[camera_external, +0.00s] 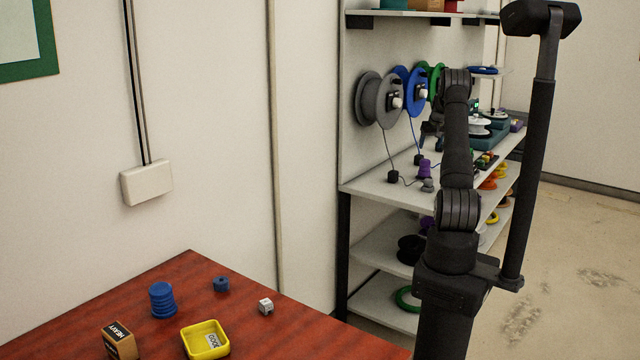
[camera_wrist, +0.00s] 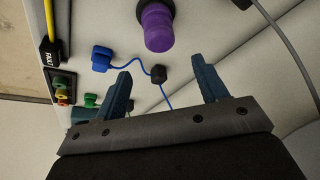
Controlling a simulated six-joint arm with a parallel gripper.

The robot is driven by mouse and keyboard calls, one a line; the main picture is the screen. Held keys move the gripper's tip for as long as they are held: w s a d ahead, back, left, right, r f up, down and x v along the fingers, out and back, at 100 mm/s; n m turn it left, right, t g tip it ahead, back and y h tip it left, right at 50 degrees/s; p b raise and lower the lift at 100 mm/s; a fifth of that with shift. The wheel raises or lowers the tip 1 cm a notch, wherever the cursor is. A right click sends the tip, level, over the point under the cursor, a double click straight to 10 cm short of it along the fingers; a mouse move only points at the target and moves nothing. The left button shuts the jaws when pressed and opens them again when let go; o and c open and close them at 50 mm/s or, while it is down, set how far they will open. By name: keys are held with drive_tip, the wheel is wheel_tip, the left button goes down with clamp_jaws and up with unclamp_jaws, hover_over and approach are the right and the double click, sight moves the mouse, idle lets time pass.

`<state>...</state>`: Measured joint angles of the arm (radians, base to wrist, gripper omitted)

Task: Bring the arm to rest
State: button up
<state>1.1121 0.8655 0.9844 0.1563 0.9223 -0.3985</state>
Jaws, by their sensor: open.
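My arm stands at the right of the external view, reaching toward the shelf unit. My gripper (camera_wrist: 162,88) is open and empty in the wrist view, its two fingers spread over the shelf. In the external view the gripper (camera_external: 432,128) is partly hidden by my own arm. A purple cylinder (camera_wrist: 157,26) lies beyond the fingertips, apart from them; it also shows on the shelf in the external view (camera_external: 424,168). A blue plug (camera_wrist: 102,59) and a small black block (camera_wrist: 158,74) lie beside and between the fingers, with a blue cord joining them.
The white shelf (camera_external: 375,190) holds a grey reel (camera_external: 370,98), a blue reel (camera_external: 417,92) and cords close to my gripper. A red table (camera_external: 265,335) at the lower left holds a yellow tray (camera_external: 188,343) and small blocks. Open floor (camera_external: 570,270) lies at the right.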

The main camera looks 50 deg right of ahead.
sight(425, 160)
drive_tip(key=x, duration=1.2)
drive_tip(key=shift+r, duration=1.35)
